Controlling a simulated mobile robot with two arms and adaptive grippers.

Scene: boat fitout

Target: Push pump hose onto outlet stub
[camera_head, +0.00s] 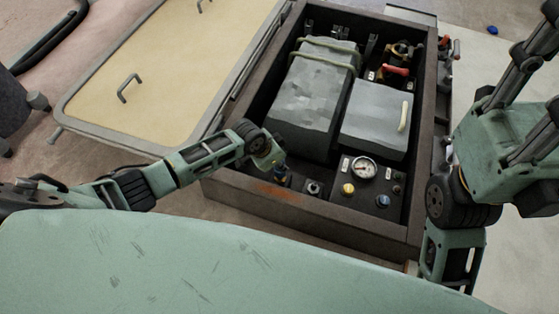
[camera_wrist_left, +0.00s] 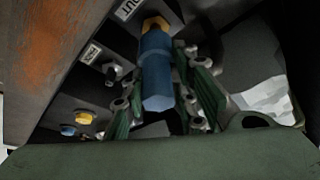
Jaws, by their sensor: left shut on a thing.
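My left gripper (camera_head: 278,166) is at the near left corner inside the open box. It is shut on a short blue hose (camera_wrist_left: 157,80), with a green finger on each side in the left wrist view. In the left wrist view, a yellow hex-shaped outlet stub (camera_wrist_left: 155,23) lies at the hose's far end, beside an OUT label. The hose end overlaps the stub in the picture; I cannot tell whether it is pushed on. My right arm is at the right, but its gripper is out of view.
The dark box frame (camera_head: 310,217) surrounds the compartment. A panel with a gauge (camera_head: 363,168), a yellow knob (camera_head: 348,188) and a blue knob (camera_head: 382,201) is right of the gripper. Large grey blocks (camera_head: 312,97) stand behind. A tan hatch cover (camera_head: 160,70) lies left.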

